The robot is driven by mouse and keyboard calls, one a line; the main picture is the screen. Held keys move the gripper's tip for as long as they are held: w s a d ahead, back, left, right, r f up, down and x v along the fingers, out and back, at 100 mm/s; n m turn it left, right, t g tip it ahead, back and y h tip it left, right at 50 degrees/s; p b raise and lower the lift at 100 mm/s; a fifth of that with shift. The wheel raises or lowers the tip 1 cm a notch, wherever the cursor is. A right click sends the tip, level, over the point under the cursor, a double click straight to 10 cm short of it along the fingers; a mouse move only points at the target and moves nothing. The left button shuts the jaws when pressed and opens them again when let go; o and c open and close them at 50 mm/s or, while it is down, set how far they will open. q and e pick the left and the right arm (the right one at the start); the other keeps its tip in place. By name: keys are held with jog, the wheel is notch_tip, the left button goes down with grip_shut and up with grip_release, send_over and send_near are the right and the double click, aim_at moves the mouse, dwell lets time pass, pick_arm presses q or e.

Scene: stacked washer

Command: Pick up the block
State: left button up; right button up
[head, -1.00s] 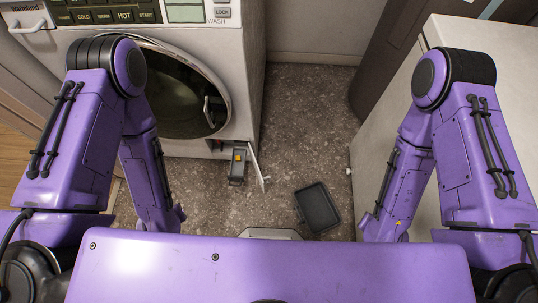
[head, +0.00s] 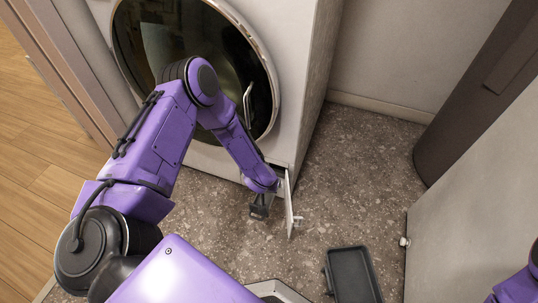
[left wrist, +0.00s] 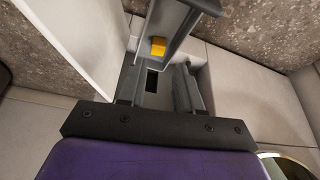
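The block is small and yellow (left wrist: 158,46). In the left wrist view it sits in a narrow grey drawer (left wrist: 187,18) that sticks out low at the washer's front. My left gripper (left wrist: 157,76) is open, its two dark fingers apart and pointing toward the block, with nothing between them. The block lies just beyond the fingertips. In the head view my left arm reaches down to the dark drawer (head: 260,208); the block is hidden there, and the fingers cannot be made out. My right gripper is out of view; only part of my right arm shows at the right edge.
The washer (head: 297,60) with its round door stands at upper left. A small white flap (head: 289,205) hangs open right beside the drawer. A dark tray (head: 352,275) lies on the floor to the right. A pale cabinet (head: 470,190) stands at right.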

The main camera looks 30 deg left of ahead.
pick_arm(q)
jog(key=b+x, duration=0.2)
jog(key=x, duration=0.3)
jog(key=shift+w+f, duration=0.2)
jog(key=shift+w, duration=0.05)
jog(key=b+x, duration=0.1)
jog(key=x, duration=0.1)
jog(key=b+x, duration=0.2)
jog(key=x, duration=0.1)
jog(key=shift+w+a, duration=0.2)
jog(key=shift+a, duration=0.05)
jog(key=shift+r, duration=0.15)
grip_shut()
